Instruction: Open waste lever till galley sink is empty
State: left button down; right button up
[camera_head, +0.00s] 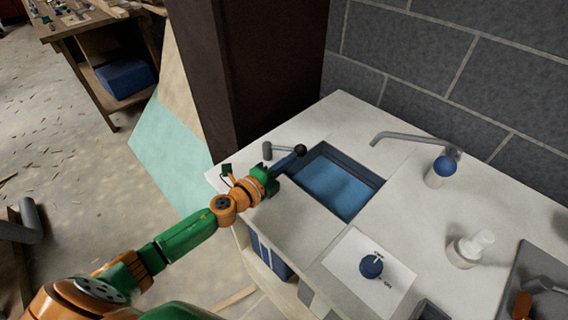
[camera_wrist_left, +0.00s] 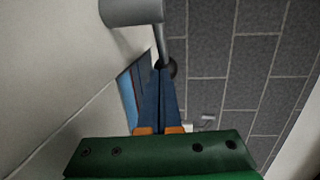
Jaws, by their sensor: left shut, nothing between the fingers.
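The galley sink (camera_head: 352,160) is a rectangular basin set in the white counter, with blue water (camera_head: 333,190) in it. The waste lever stands at its back-left corner: a grey post (camera_head: 267,150) with a thin rod ending in a dark round knob (camera_head: 299,150). In the left wrist view the post (camera_wrist_left: 130,10) is at the top and the knob (camera_wrist_left: 171,69) is partly behind my fingertips. My left gripper (camera_head: 294,157) is shut and empty, its blue fingertips (camera_wrist_left: 160,67) right at the knob; I cannot tell whether they touch it. My right gripper is not in view.
A grey faucet (camera_head: 415,138) and a blue-topped container (camera_head: 441,171) stand right of the sink. A blue dial (camera_head: 371,266) and a white pump bottle (camera_head: 470,248) are nearer the front. A dark brown panel (camera_head: 265,75) rises behind the lever, beside a grey block wall (camera_head: 420,60).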

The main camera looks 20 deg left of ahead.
aim_at(294, 149)
pick_arm(q)
jog(key=w+n+y+b, duration=0.1)
jog(key=n+y, duration=0.1)
jog(key=y, duration=0.1)
jog(key=w+n+y+b, duration=0.1)
jog(key=n+y, duration=0.1)
jog(key=y, duration=0.1)
jog(key=w+n+y+b, duration=0.1)
jog(key=w+n+y, duration=0.1)
jog(key=y, duration=0.1)
jog(key=shift+w+d+f, duration=0.1)
jog(key=shift+d+f, duration=0.1)
jog(key=shift+f, duration=0.1)
jog(key=shift+w+a+n+y+b, duration=0.15)
jog(key=shift+w+n+y+b, duration=0.35)
jog(key=shift+n+y+b, duration=0.5)
jog(key=shift+w+a+r+b, duration=0.3)
jog(key=shift+w+a+b, duration=0.15)
jog(key=shift+w+a, duration=0.1)
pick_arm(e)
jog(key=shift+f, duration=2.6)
pick_arm(q)
jog(key=shift+w+r, duration=0.1)
jog(key=shift+w, duration=0.05)
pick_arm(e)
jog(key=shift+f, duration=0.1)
